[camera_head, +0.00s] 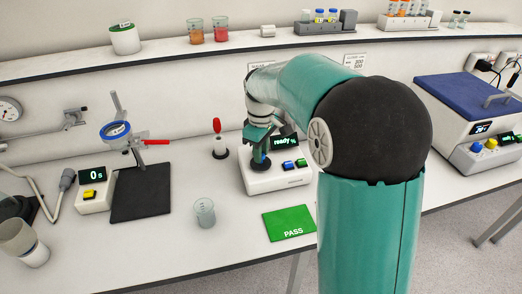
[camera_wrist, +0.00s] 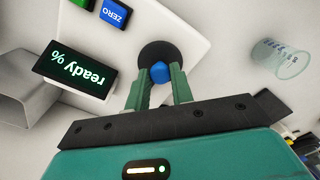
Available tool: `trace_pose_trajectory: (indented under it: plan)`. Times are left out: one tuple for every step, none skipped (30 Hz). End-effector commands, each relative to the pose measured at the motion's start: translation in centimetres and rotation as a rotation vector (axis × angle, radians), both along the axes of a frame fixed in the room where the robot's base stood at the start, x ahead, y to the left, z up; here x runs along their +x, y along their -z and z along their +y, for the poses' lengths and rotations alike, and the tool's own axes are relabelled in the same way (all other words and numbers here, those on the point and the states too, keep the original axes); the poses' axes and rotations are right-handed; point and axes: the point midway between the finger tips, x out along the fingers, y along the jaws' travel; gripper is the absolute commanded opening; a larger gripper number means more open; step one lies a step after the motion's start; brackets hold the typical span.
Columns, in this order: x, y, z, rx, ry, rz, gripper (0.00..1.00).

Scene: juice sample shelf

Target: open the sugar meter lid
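The sugar meter (camera_head: 291,179) is a white box on the bench with a lit display reading "ready %", which also shows in the wrist view (camera_wrist: 77,70). Its lid (camera_wrist: 152,46) is a dark round disc with a blue knob (camera_wrist: 159,72), lying flat on the meter's top. My gripper (camera_wrist: 159,77) is down at the lid, with one green finger on each side of the knob. I cannot tell whether the fingers press on it. In the head view my gripper (camera_head: 259,152) hides part of the lid.
A clear beaker (camera_head: 204,212) and a green PASS mat (camera_head: 289,223) are in front of the meter. A red-topped stand (camera_head: 218,140) is to its left. A blue-lidded machine (camera_head: 472,105) stands at the right. A shelf (camera_head: 170,54) runs along the back.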

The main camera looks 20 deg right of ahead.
Motion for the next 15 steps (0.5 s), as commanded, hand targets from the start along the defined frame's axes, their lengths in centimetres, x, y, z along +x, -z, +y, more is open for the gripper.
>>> trace_pose_trajectory:
  plan:
    - [-0.01,-0.01,0.00,0.000,0.000,0.000,0.06]
    - [-0.01,-0.02,0.00,0.000,0.000,0.000,0.00]
    - [-0.01,-0.02,0.00,0.000,0.000,0.000,0.00]
    - [-0.01,-0.02,-0.01,0.000,0.000,0.000,0.00]
    - [-0.01,-0.02,-0.01,0.000,0.000,0.000,0.00]
    - [-0.01,-0.02,-0.01,0.000,0.000,0.000,0.00]
    - [0.00,-0.03,0.00,0.000,0.001,0.000,0.00]
    - [-0.01,-0.03,0.01,0.000,0.002,0.000,0.00]
    - [-0.01,-0.03,0.02,0.000,0.004,0.000,0.00]
    - [0.00,-0.03,0.04,0.000,0.006,0.000,0.00]
    - [0.01,-0.03,0.06,0.000,0.010,0.000,0.00]
    - [0.01,-0.03,0.11,0.000,0.016,0.000,0.00]
    - [0.01,-0.04,0.14,-0.001,0.022,-0.001,0.00]
    - [0.01,-0.04,0.18,-0.001,0.030,-0.001,0.00]
    - [0.02,-0.04,0.26,-0.001,0.042,-0.001,0.00]
